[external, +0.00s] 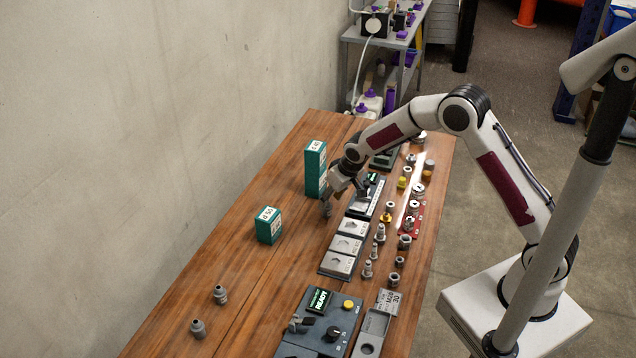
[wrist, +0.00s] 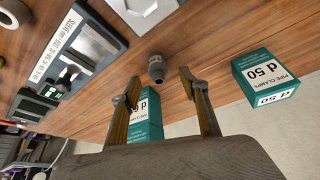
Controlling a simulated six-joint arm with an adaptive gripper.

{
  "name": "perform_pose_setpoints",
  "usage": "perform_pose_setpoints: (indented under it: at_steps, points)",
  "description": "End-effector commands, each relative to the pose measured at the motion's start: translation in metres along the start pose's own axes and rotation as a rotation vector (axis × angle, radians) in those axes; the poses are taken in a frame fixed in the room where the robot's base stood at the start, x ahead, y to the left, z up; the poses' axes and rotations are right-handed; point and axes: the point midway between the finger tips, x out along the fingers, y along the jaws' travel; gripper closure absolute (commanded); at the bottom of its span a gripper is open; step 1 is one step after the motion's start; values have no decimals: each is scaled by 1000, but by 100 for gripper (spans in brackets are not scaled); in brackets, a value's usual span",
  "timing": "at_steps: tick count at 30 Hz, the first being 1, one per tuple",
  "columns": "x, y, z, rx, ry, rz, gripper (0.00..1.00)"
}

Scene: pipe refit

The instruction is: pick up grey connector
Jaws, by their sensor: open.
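In the wrist view a small grey connector (wrist: 156,68) with a dark collar stands on the wooden table, between and just beyond my fingertips. My gripper (wrist: 159,78) is open, with one finger on each side of the connector and a gap showing; nothing is held. In the external view my gripper (external: 334,197) is low over the table, left of the black-framed trays. There the connector is hard to tell from my fingers. Two more grey connectors (external: 220,294) (external: 198,328) stand on the table at the front left.
A tall teal box (external: 315,168) stands close behind my gripper, and a small teal box (external: 269,225) to its left. Trays with grey plates (external: 343,246) and several metal fittings (external: 380,233) lie to the right. A control box (external: 320,322) is in front. The table's left front is mostly clear.

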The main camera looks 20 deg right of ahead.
Motion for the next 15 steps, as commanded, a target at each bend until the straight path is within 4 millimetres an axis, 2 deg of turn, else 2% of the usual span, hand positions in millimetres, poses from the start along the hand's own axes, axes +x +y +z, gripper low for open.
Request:
perform_pose_setpoints:
  at_steps: [15]
  points:
    - [6, 1, 0, 0, 0, 0, 56]
